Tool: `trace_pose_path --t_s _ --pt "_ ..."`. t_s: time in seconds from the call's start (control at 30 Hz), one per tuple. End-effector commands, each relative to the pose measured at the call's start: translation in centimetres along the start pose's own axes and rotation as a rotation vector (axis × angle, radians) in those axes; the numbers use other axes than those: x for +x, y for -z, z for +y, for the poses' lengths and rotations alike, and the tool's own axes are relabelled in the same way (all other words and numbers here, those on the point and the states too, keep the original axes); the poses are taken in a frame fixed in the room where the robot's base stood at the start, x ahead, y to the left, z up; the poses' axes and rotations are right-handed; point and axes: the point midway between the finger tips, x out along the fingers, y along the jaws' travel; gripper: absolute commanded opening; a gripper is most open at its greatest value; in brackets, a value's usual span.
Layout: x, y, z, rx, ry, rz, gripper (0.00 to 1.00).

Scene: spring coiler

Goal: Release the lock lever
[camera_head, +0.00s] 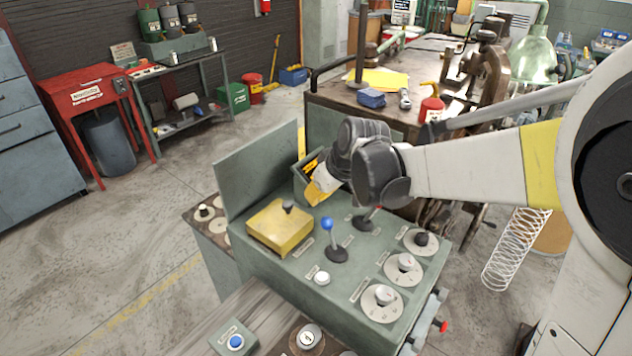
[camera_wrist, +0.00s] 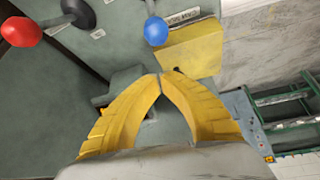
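The green control panel (camera_head: 300,270) carries a blue-knobbed lever (camera_head: 328,225) in the middle and a red-knobbed lever (camera_head: 368,216) to its right. Both stand up from dark round bases. I cannot read which label names the lock lever. In the wrist view, the red knob (camera_wrist: 20,32) is at the upper left and the blue knob (camera_wrist: 156,31) at the top. My gripper (camera_head: 312,196) is above the back of the panel, beyond the blue lever. Its yellow fingers (camera_wrist: 160,76) meet at the tips, with nothing seen held between them. Neither knob touches them.
A yellow block (camera_head: 279,228) with a dark knob sits left of the blue lever; it also shows in the wrist view (camera_wrist: 195,50). A small open box (camera_head: 306,180) stands at the panel's back edge beside my gripper. Dials (camera_head: 383,303) line the right side. A tall plate (camera_head: 258,170) rises at the left.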

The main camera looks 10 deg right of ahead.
Motion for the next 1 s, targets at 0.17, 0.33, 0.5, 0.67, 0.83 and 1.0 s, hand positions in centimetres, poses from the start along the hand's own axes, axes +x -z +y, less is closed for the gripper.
trace_pose_path --t_s 0.17,0.33,0.5,0.67,0.83,1.0 --pt "4.3 -0.1 0.0 -0.001 0.001 0.001 0.00" --pt "4.5 -1.3 0.0 0.002 -0.001 0.000 0.00" --pt "3.3 -2.7 0.0 0.001 0.000 -0.001 0.00" --pt "2.9 -3.1 0.0 0.001 0.000 0.000 0.00" --pt "2.9 -3.1 0.0 0.000 0.000 0.000 0.00" --pt "2.8 -3.2 0.0 0.001 0.001 0.002 0.00"
